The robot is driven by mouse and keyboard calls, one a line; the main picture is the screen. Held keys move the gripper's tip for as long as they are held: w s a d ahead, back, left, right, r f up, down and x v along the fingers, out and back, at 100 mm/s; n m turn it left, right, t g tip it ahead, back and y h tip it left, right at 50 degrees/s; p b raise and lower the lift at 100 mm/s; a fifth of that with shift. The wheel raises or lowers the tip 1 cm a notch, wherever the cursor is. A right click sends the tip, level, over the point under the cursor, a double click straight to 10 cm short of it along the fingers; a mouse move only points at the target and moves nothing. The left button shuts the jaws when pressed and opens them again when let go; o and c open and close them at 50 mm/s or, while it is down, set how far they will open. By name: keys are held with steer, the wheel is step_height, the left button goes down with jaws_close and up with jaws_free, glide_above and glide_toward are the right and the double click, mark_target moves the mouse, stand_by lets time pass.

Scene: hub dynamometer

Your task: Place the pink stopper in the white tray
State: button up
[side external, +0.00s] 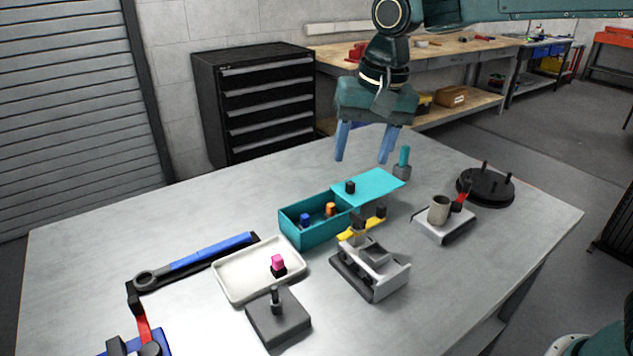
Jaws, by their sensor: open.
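The pink stopper (278,262) is a small pink block with a black lower part. It sits inside the white tray (235,290), towards the tray's right side. The tray is shallow, with rounded corners, and lies on the grey table left of centre. My gripper (363,160) has two blue fingers pointing down. It is open and empty, high above the far part of the table, behind the teal box and well away from the stopper and tray.
A teal box (318,236) with its lid slid aside holds a blue and an orange piece. A wrench (195,260) lies left of the tray. A dark block (278,320) and a grey fixture (370,270) stand in front. The table's far left is clear.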

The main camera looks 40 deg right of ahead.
steer(key=s+d+r+n+t, duration=0.25)
steer(key=s+d, duration=0.65)
steer(key=s, duration=0.5)
steer(key=s+d+f+n+t, duration=0.1)
steer(key=s+d+f+n, duration=0.2)
steer(key=s, duration=0.8)
steer(key=shift+d+f+h, duration=0.3)
steer(key=shift+d+f, duration=0.15)
steer(key=shift+d, duration=0.05)
